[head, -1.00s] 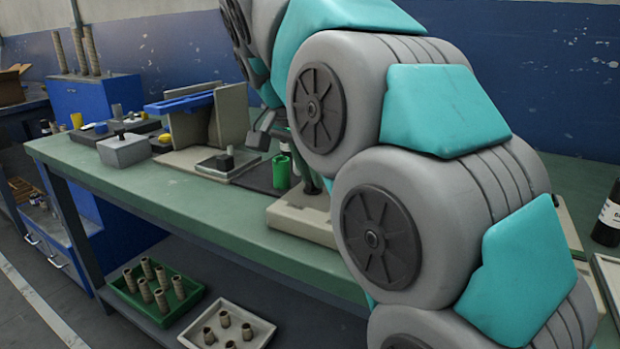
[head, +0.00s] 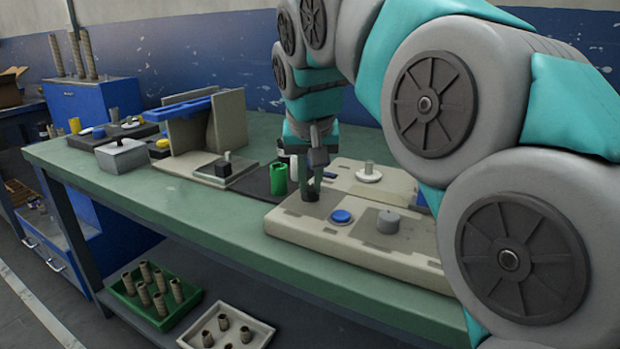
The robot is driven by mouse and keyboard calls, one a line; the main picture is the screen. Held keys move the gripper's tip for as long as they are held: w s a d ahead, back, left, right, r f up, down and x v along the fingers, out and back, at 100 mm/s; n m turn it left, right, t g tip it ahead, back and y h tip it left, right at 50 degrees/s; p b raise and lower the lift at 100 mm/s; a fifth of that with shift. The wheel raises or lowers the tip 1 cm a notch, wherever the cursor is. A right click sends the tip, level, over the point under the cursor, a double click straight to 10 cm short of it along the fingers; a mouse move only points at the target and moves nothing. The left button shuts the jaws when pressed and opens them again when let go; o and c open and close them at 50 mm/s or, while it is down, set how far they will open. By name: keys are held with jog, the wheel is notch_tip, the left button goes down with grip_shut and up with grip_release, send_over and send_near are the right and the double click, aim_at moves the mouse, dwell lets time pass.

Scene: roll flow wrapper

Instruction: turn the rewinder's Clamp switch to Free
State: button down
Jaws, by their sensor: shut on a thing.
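The rewinder (head: 290,227) is a beige, low unit on the green bench. Its top carries a blue round button (head: 341,216), a grey cylindrical knob (head: 388,221) and, at its left rear, a small dark knob (head: 310,196) that looks like the Clamp switch. My gripper (head: 313,188) points straight down over this dark knob, with its fingers shut on it. The fingers hide much of the knob. Its pointer and any Free or Clamp lettering are too small to read.
A green cup (head: 279,178) stands just left of my gripper. A white disc with a peg (head: 369,173) lies behind the rewinder. A tray with a black block (head: 226,168) and a beige stand with a blue bar (head: 177,110) are further left. The bench front (head: 150,185) is clear.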

dwell(0.4)
jog(key=c, duration=0.9)
grip_release()
jog(key=shift+o, duration=0.2)
jog(key=v, duration=0.7)
jog(key=shift+r, duration=0.45)
jog(key=shift+s, duration=0.25)
